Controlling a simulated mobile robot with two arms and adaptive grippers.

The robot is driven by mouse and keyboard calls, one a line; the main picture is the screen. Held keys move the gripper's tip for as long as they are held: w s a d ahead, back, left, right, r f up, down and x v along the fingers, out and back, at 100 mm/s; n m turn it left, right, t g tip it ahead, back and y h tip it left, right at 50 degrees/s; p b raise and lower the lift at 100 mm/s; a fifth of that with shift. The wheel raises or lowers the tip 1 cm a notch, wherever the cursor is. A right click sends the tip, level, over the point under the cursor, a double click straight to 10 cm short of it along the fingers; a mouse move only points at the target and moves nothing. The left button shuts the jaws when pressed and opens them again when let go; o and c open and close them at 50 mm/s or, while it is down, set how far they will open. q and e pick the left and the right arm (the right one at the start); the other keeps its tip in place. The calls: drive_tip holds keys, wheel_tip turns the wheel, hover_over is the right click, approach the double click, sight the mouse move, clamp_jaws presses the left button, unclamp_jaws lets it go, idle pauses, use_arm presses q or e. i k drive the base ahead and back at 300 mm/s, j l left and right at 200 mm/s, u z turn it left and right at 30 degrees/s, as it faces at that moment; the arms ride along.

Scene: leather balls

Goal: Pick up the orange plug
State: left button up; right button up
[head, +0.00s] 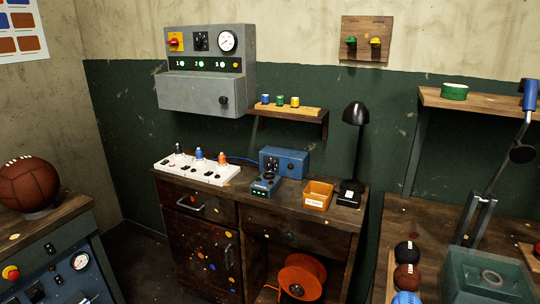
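The orange plug (221,158) stands upright at the right part of a white power strip (230,173). The strip lies on top of the wooden cabinet (215,192) by the back wall. A blue plug (198,155) and a dark grey plug (178,149) stand in the same strip to its left. Neither of my grippers shows in the head view.
A blue box (287,161), a small blue device (264,184), an orange tray (317,196) and a black lamp (354,150) stand right of the strip. A wall shelf (290,113) hangs above. Floor shows between the cabinet and the left bench (50,226).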

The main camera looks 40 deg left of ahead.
sight(222, 162)
drive_tip(key=u, duration=1.55)
